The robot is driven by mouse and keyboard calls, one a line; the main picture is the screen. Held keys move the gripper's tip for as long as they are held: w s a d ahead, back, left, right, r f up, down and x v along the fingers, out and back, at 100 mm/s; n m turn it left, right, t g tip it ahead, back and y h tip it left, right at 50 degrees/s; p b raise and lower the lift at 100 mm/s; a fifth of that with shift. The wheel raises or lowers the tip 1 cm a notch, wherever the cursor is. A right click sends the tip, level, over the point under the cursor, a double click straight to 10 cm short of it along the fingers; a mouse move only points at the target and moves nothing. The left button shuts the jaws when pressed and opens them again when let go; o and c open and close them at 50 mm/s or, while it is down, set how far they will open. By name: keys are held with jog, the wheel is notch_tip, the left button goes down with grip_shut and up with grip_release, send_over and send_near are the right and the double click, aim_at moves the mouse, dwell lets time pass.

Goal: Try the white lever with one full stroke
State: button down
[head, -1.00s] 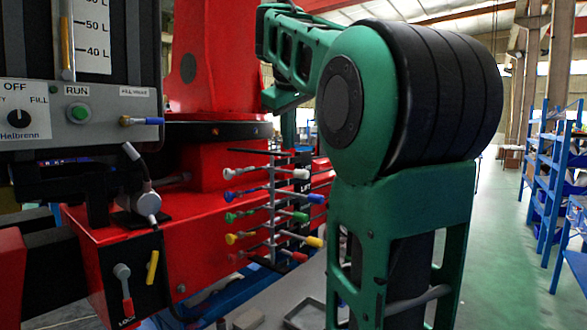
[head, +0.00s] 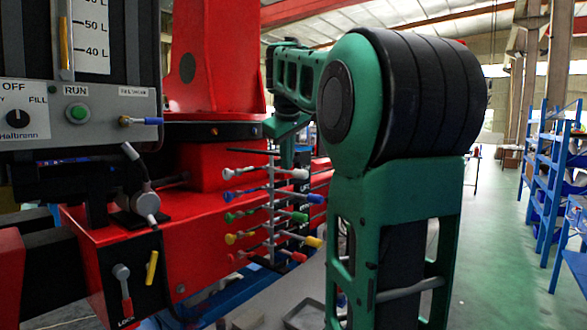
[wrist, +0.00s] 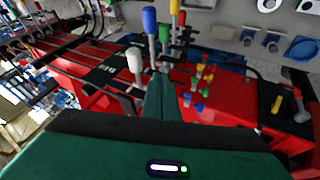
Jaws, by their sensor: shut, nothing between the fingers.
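The white lever (head: 300,174) is at the top of the bank of coloured levers on the red crane body in the head view. Its white knob (wrist: 135,60) stands near the middle of the wrist view, on a grey rod. My gripper (wrist: 160,92) is shut and empty, its green fingers close to the right of the white lever in that picture. In the head view its green end (head: 287,155) is by the white knob. I cannot tell whether they touch.
Blue (head: 317,198), green (head: 299,216), yellow (head: 313,241) and red (head: 298,257) levers are stacked below the white one. A grey control panel (head: 100,130) is at the left. Blue shelves (head: 545,190) stand at the right, beyond open green floor.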

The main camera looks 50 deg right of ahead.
jog(key=shift+w+d+f, duration=0.15)
jog(key=shift+d+f, duration=0.25)
jog(key=shift+d, duration=0.35)
jog(key=shift+w+d+f, duration=0.2)
jog(key=shift+d+f, duration=0.15)
jog(key=shift+d, duration=0.45)
jog(key=shift+w+d+f, duration=0.15)
jog(key=shift+d+f, duration=0.25)
jog(key=shift+d, duration=0.35)
